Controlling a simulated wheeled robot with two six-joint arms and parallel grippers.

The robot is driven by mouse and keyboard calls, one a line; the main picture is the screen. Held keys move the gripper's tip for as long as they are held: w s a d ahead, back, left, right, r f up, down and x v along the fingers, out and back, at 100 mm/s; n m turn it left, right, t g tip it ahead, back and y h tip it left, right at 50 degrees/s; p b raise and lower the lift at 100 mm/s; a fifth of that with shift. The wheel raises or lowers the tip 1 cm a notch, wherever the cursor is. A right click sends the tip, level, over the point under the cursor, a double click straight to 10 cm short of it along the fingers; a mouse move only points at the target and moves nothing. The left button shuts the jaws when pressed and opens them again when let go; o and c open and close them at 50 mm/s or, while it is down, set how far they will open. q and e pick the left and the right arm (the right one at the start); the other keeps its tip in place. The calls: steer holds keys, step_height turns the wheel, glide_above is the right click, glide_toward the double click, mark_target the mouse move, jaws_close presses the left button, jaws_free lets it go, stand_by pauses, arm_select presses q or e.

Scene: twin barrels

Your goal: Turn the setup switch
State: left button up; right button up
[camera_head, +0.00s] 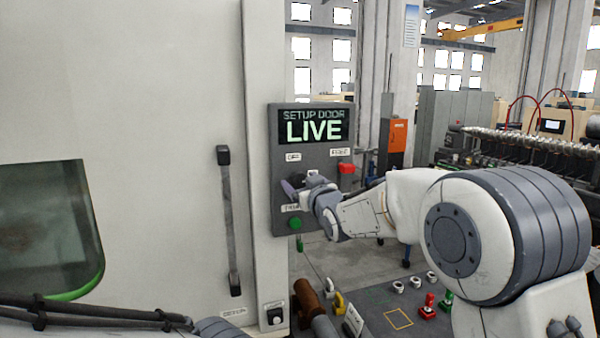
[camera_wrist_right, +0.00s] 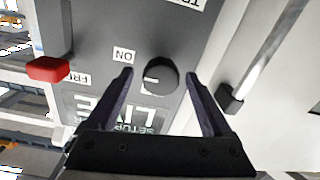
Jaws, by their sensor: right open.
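A grey control panel (camera_head: 310,160) carries a screen (camera_head: 313,127) reading "SETUP DOOR LIVE". In the right wrist view, which shows the panel upside down, a black rotary knob (camera_wrist_right: 161,76) with a light pointer mark stands near an "ON" label. My right gripper (camera_wrist_right: 159,73) is open, with one finger on each side of the knob; gaps show, and I cannot tell how deep the fingertips reach. In the head view my right gripper (camera_head: 292,188) is at the panel and covers most of the knob. My left gripper is out of view.
The panel has a red control (camera_head: 346,168) and a green button (camera_head: 295,223). A door handle (camera_head: 229,220) stands to the left.

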steer(key=shift+w+a, duration=0.2)
steer(key=shift+w, duration=0.3)
